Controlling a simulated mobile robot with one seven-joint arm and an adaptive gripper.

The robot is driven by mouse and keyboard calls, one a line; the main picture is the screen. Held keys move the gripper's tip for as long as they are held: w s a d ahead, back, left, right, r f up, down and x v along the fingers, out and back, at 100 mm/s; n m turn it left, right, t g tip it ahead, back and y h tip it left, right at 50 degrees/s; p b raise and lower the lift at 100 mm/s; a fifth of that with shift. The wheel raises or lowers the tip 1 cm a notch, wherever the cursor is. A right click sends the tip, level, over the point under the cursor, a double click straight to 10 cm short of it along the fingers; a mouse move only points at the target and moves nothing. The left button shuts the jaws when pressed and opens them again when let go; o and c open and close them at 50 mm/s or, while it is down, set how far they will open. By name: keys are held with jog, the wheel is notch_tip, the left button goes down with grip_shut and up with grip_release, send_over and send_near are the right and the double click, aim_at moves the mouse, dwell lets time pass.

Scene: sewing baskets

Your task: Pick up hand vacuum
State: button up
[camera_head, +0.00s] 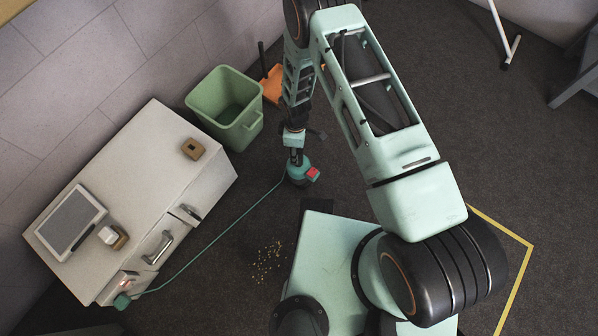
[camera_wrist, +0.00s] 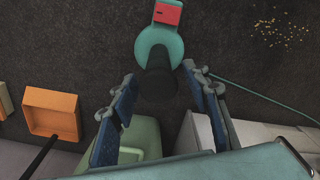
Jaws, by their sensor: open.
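The hand vacuum (camera_head: 300,174) is teal with a red block on one side, below my arm's end in the head view. A green cord runs from it to the cabinet. In the wrist view the hand vacuum (camera_wrist: 160,42) is at top centre, its dark part pointing toward my gripper. My gripper (camera_wrist: 160,80) is open, its blue-padded fingers on either side of the dark part's near end. I cannot tell whether they touch it. In the head view my gripper (camera_head: 296,152) is just above the vacuum and partly hides it.
A white cabinet (camera_head: 150,185) with small items on top stands at left. A green bin (camera_head: 228,112) and an orange dustpan (camera_head: 273,84) are behind the vacuum. Yellow crumbs (camera_head: 267,262) lie on the dark floor. Yellow tape (camera_head: 512,236) marks the floor at right.

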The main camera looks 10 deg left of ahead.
jog(key=b, duration=0.2)
send_over(302, 169)
jog(key=w+a, duration=0.2)
jog(key=f, duration=0.5)
jog(key=shift+s+d, duration=0.1)
jog(key=shift+d, duration=0.15)
grip_shut()
